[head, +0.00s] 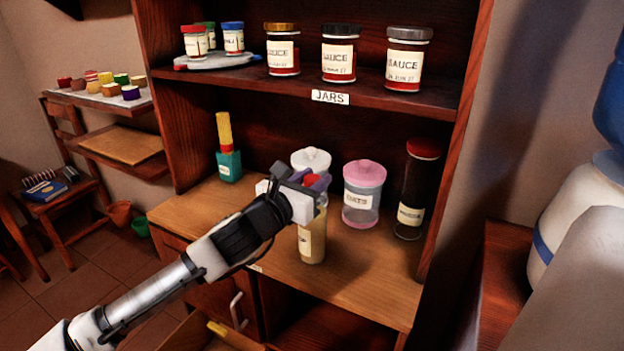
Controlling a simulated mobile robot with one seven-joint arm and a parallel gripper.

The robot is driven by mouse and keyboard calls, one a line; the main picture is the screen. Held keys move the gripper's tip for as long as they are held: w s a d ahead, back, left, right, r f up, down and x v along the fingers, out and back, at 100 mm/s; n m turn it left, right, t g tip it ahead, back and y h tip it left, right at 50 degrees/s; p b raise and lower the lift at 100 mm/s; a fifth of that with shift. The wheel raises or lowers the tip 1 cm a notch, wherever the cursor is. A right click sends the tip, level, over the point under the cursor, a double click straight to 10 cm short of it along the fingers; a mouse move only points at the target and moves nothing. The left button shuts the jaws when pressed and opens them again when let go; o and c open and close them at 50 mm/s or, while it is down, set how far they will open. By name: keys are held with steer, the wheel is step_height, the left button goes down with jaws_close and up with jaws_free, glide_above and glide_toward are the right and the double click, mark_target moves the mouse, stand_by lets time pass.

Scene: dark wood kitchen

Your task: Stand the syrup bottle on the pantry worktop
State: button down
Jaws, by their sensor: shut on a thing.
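My gripper (312,183) is over the pantry worktop (270,262), shut around the top of a bottle. The bottle, which I take for the syrup bottle (312,236), has a red cap, a pale yellowish body and a white label too small to read. It hangs upright below my gripper, near the front middle of the worktop. My gripper hides part of its upper end. I cannot tell whether its base touches the worktop.
A white-lidded jar (311,159) is close behind my gripper. A pink-lidded jar (363,195) and a tall dark red-lidded jar (413,190) stand right. A teal bottle (228,160) stands left. Sauce jars (405,60) line the shelf above. A drawer (195,332) is open below.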

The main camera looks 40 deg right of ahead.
steer(key=c, duration=1.5)
jaws_free()
steer(key=shift+f, duration=0.15)
steer(key=o, duration=0.5)
steer(key=shift+c, duration=0.2)
steer(key=shift+r, duration=0.25)
steer(key=b+v, duration=0.2)
steer(key=v, duration=1)
steer(key=shift+r, duration=0.1)
